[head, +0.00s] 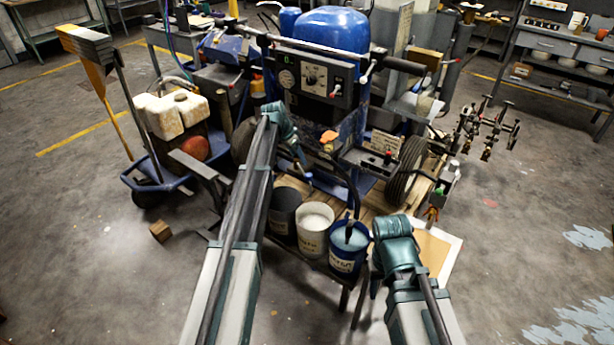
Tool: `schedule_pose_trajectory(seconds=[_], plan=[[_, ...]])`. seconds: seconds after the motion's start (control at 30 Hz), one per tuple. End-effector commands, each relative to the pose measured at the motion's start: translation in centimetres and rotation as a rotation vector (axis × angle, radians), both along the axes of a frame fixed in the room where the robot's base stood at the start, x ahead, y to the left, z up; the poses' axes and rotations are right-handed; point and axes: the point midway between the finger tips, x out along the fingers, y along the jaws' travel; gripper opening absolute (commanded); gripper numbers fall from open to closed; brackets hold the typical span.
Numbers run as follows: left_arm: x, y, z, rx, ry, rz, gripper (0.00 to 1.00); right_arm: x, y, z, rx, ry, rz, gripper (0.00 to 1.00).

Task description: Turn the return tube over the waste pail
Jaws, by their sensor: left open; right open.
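Three pails stand in a row on a low stand: a black one (284,212), a white one (314,226) and a blue one (345,264). Their labels are too small to read, so I cannot tell which is the waste pail. A dark curved tube (353,188), which looks like the return tube, bends down from the machine, its end at the blue pail's mouth. My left gripper (304,166) is open and empty, above the pails and left of the tube. My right gripper (367,291) is open, low right of the blue pail, partly hidden by its arm.
The striper with its blue tank (331,28) and control box (314,77) stands behind the pails. A wheel (408,170) and a pale board (437,255) are at the right. A blue cart (150,178) with stained containers (171,114) is at the left. The floor at far right is mostly clear.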

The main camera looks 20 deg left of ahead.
Motion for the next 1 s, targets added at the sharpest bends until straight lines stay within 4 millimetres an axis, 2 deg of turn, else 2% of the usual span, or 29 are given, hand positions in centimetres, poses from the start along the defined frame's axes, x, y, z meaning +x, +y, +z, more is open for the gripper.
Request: schedule_pose_trajectory(seconds=[0.03, 0.7, 0.83, 1.0], plan=[[0.2, -0.1, -0.9, 0.0, 0.0, 0.0, 0.69, 0.0, 0.0, -0.9, 0.0, 0.0, 0.0, 0.5], [3.2, -2.2, -9.9, 0.001, 0.001, 0.0, 0.69, 0.0, 0.0, -9.9, 0.0, 0.0, 0.001, 0.5], [3.7, -2.6, -11.3, 0.001, 0.001, -0.001, 0.69, 0.0, 0.0, -11.3, 0.0, 0.0, 0.001, 0.5], [4.0, -2.8, -11.9, 0.001, 0.001, -0.001, 0.69, 0.0, 0.0, -11.9, 0.0, 0.0, 0.001, 0.5]])
